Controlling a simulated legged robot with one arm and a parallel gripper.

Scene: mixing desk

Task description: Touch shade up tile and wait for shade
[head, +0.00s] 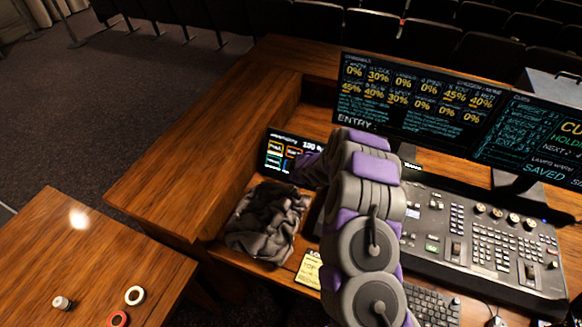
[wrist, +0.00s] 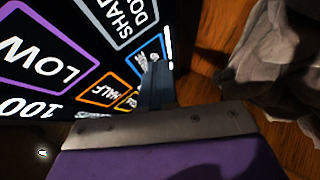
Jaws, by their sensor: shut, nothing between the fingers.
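A small touch panel (head: 272,150) stands at the left end of the desk, showing coloured tiles and a "100" readout. In the wrist view, a purple "LOW" tile (wrist: 42,62), a grey-outlined tile (wrist: 125,18) with partly cut-off "SHA / DO" lettering, and an orange "HALF" tile (wrist: 100,92) show. A blue-outlined tile (wrist: 150,50) lies at my fingertips, its lettering mostly hidden or too small to read. My gripper (wrist: 155,75) is shut and empty, its tips overlapping the blue tile's edge. I cannot tell whether they touch the glass. In the head view my arm hides the fingertips.
A crumpled dark grey cloth (head: 268,222) lies just in front of the panel. A lighting console (head: 480,240) and two monitors (head: 415,105) stand to the right. A wooden side table (head: 85,265) at lower left holds rolls of tape and a small white item.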

